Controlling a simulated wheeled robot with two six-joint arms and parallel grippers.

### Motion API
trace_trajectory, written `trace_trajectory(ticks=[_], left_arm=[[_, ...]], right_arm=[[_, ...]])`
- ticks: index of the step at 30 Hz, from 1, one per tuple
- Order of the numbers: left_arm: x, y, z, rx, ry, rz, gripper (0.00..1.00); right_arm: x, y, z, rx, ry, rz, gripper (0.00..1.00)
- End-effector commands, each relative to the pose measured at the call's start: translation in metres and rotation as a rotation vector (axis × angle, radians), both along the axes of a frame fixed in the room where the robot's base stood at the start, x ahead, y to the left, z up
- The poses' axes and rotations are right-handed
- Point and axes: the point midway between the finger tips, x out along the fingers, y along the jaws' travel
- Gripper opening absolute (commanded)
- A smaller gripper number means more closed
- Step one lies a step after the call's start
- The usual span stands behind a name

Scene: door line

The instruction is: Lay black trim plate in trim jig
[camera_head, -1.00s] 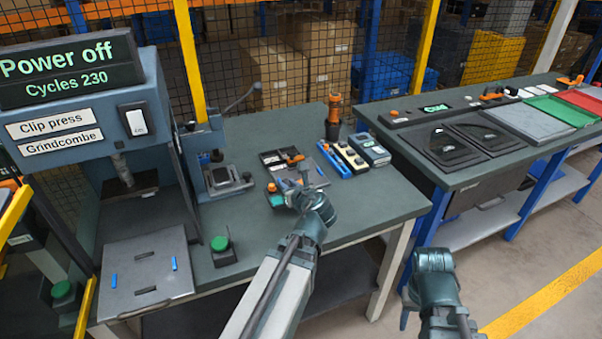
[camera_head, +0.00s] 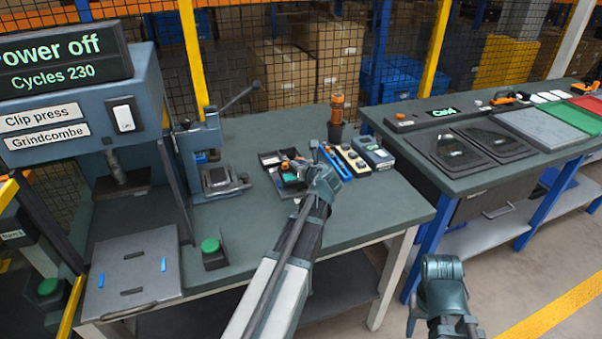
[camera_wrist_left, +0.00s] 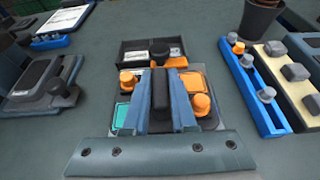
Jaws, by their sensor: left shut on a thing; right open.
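My left gripper (camera_head: 303,175) is shut over the left bench. In the left wrist view its fingers (camera_wrist_left: 160,85) close on a black bar-like piece (camera_wrist_left: 160,100). Around it is a grey plate with orange knobs, orange pads and a teal pad (camera_wrist_left: 119,116). I cannot tell whether the bar belongs to this plate, or whether it is the black trim plate. A black compartment tray (camera_head: 268,160) lies just beyond and partly under the gripper. No part is clearly recognisable as the trim jig. My right gripper (camera_head: 428,300) is low at the right; its fingers are hard to make out.
A blue rail with knobs (camera_wrist_left: 250,88), a beige strip (camera_head: 353,158) and a grey box (camera_head: 374,152) lie right of the gripper. A dark cup (camera_head: 336,128) stands behind. A hand press (camera_head: 215,160) stands left. The right bench holds black trays (camera_head: 440,160).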

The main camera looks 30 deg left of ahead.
Motion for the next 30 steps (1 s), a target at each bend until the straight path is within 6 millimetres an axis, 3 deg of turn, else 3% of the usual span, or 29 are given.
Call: trace_trajectory(ticks=[1, 6, 19, 20, 24, 30], left_arm=[[-0.001, 0.002, -0.012, 0.0, 0.0, 0.001, 0.0], [-0.002, 0.01, -0.029, 0.0, 0.0, 0.001, 0.0], [-0.002, 0.01, -0.031, 0.0, 0.0, -0.001, 0.0], [-0.002, 0.01, -0.03, 0.0, 0.0, -0.001, 0.3], [-0.002, 0.01, -0.029, 0.0, 0.0, -0.001, 0.54], [-0.002, 0.01, -0.029, 0.0, 0.0, -0.001, 0.54]], right_arm=[[0.0, 0.0, -0.012, 0.0, 0.0, 0.0, 0.5], [0.0, 0.0, -0.029, 0.0, 0.0, 0.0, 0.5], [0.0, 0.0, -0.032, 0.0, 0.0, 0.0, 0.5], [0.0, 0.0, -0.03, 0.0, 0.0, 0.0, 0.5], [0.0, 0.0, -0.029, 0.0, 0.0, 0.0, 0.5], [0.0, 0.0, -0.029, 0.0, 0.0, 0.0, 0.5]])
